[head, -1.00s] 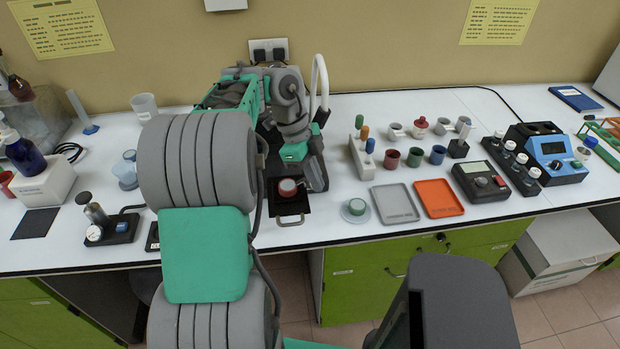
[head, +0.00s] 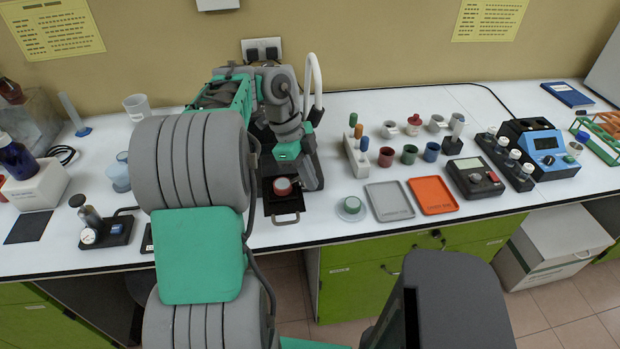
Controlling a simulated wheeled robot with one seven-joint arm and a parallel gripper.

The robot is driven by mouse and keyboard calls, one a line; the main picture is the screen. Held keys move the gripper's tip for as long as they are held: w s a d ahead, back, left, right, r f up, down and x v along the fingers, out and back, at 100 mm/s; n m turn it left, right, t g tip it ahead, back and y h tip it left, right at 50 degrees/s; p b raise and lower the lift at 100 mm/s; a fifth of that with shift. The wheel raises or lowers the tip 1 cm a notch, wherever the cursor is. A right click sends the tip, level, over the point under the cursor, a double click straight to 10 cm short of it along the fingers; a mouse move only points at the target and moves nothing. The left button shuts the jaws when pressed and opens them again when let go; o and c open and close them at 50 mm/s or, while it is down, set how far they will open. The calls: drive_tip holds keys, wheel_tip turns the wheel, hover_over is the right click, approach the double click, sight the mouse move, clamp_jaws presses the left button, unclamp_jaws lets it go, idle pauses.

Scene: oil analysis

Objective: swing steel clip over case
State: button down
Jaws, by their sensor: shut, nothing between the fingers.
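The black case-like unit (head: 285,207) sits at the front of the bench, left of centre. A red-rimmed round cup (head: 282,186) sits in it, and a steel loop (head: 286,220) sticks out at its front edge. I cannot make out for sure which part is the steel clip. My gripper (head: 288,158) is at the end of my green and grey wrist, just behind and above the cup. It is shut and empty. Its fingertips are small and dark against the unit, and I cannot tell whether they touch anything.
A grey block (head: 309,170) stands close on the right. Further right are a small round dish (head: 351,209), a grey tray (head: 411,207), an orange tray (head: 455,204) and several small cups. A gauge device (head: 89,236) stands on the left.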

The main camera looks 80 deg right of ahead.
idle(0.4)
drive_tip(key=shift+w+d+p, duration=0.15)
drive_tip(key=shift+d+p, duration=0.3)
drive_tip(key=shift+d, duration=0.35)
wheel_tip(320, 180, up, 10)
drive_tip(key=p, duration=0.4)
drive_tip(key=shift+s+p, duration=0.25)
drive_tip(key=shift+p, duration=0.05)
